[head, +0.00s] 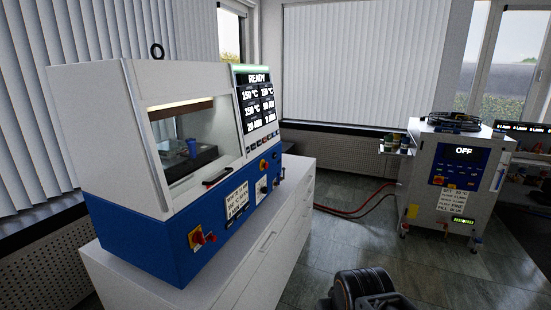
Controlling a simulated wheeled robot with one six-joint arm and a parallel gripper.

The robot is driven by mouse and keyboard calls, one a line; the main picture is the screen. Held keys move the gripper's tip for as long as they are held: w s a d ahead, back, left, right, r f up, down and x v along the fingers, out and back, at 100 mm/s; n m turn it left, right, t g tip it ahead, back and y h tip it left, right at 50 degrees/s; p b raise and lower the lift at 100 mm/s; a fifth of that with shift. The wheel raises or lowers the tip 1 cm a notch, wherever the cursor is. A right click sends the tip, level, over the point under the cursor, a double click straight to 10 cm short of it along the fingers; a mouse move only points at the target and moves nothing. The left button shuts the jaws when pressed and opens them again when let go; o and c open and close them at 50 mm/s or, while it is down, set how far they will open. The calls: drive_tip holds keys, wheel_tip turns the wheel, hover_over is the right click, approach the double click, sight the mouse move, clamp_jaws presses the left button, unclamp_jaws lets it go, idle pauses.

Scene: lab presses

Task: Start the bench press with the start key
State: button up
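The bench press (130,225) is a white and blue machine on a white cabinet at the left. Its display panel (258,100) reads READY, with several temperature and time values. A row of small keys (262,140) sits below the display, too small to read, so I cannot tell which is the start key. On the blue front are a red and yellow switch (196,238), small round controls (263,187) and a white label (237,200). A dark part of my arm shows at the bottom; my gripper's fingers are not in view.
A second white machine (455,190) reading OFF stands at the right, with a side shelf (395,148). Red hoses (355,207) run along the floor towards it. The white cabinet (262,245) bears the press.

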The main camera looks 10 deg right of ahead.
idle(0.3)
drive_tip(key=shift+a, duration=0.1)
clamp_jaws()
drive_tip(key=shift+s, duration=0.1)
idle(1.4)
